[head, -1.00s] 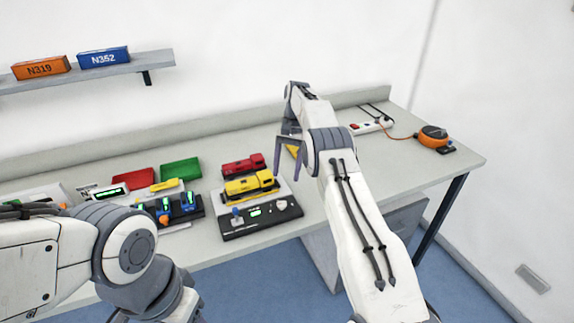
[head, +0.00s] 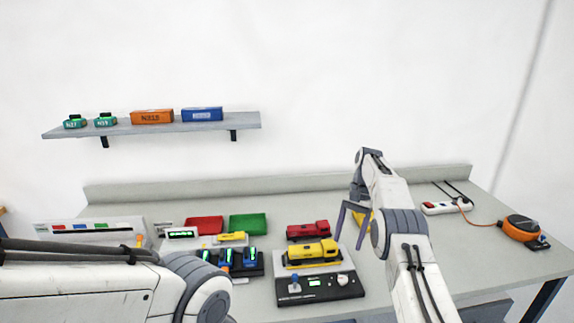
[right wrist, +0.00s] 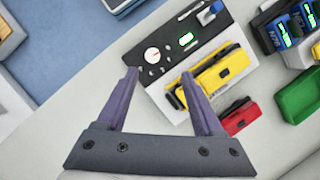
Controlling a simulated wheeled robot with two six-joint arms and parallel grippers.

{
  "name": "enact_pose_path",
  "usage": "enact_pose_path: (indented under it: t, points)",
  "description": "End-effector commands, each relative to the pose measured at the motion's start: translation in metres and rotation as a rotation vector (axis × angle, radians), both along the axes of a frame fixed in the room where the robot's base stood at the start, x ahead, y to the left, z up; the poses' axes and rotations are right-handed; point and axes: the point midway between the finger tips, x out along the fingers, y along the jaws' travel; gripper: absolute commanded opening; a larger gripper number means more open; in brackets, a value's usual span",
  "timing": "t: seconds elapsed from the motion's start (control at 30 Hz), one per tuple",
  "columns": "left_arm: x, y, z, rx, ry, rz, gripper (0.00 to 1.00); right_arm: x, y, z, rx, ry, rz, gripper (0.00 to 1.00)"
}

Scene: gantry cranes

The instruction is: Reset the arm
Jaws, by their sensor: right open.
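My right arm reaches in from the lower right of the head view. Another yellow object (head: 366,219) is partly hidden behind the gripper in the head view. My left arm crosses the lower left of the head view, and its gripper is out of the picture.
Red (head: 204,225) and green (head: 248,224) trays lie left. A power strip (head: 446,207) and orange reel (head: 519,228) are right. A shelf (head: 160,127) holds blocks.

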Motion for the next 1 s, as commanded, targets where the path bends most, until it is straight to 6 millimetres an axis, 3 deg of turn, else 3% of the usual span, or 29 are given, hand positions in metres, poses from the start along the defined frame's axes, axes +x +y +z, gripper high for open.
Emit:
enact_pose_path:
  t: [0.13, 0.27, 0.37, 0.5, 0.73, 0.9, 1.0]
  points:
    - [0.000, 0.000, 0.000, 0.000, 0.000, 0.000, 0.53, -0.006, 0.057, 0.039, -0.004, -0.056, 0.141, 0.69]
    - [0.000, 0.000, 0.000, 0.000, 0.000, 0.000, 0.53, -0.029, 0.110, 0.069, -0.003, -0.111, 0.287, 0.69]
    - [0.000, 0.000, 0.000, 0.000, 0.000, 0.000, 0.53, -0.058, 0.146, 0.088, -0.003, -0.154, 0.402, 0.69]
    - [0.000, 0.000, 0.000, 0.000, 0.000, 0.000, 0.53, -0.111, 0.187, 0.108, 0.000, -0.214, 0.566, 0.69]
    - [0.000, 0.000, 0.000, 0.000, 0.000, 0.000, 0.53, -0.222, 0.223, 0.119, 0.013, -0.311, 0.840, 0.69]
    - [0.000, 0.000, 0.000, 0.000, 0.000, 0.000, 0.53, -0.308, 0.221, 0.108, 0.029, -0.383, 1.043, 0.69]
    - [0.000, 0.000, 0.000, 0.000, 0.000, 0.000, 0.53, -0.350, 0.212, 0.096, 0.039, -0.418, 1.146, 0.69]
